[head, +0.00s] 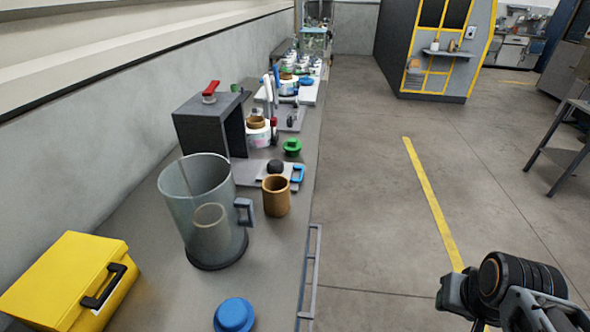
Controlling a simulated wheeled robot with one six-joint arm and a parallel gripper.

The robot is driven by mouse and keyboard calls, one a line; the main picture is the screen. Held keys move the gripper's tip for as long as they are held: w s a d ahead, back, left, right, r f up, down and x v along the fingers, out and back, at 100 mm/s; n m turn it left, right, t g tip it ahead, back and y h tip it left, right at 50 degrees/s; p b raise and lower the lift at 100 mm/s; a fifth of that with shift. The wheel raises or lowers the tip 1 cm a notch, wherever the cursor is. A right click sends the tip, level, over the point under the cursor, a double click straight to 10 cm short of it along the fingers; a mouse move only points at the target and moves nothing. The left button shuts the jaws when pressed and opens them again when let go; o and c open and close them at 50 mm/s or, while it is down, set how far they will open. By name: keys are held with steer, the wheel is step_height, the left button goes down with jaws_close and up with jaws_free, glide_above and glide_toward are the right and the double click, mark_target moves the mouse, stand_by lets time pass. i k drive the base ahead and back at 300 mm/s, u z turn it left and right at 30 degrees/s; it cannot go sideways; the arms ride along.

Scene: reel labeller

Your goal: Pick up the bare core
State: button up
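A bare brown cardboard core (276,199) stands upright on the grey bench, right of a clear cylinder container (173,190) with a dark base and side handle. A second, paler core (210,236) shows through the clear wall and looks to be inside the container. My arm's end with my gripper (450,294) is at the lower right, over the floor and well apart from the bench and cores. Its fingers cannot be made out clearly, and I see nothing held.
A yellow case (65,280) and a blue knob-like object (234,314) are near the bench front. A dark box-shaped machine (208,125) with a red lever stands behind. A metal rail (312,275) runs along the bench's right edge. The floor to the right is open.

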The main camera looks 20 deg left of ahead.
mark_target(275, 187)
steer(key=i, duration=3)
steer(key=u, duration=4.5)
steer(key=i, duration=0.5)
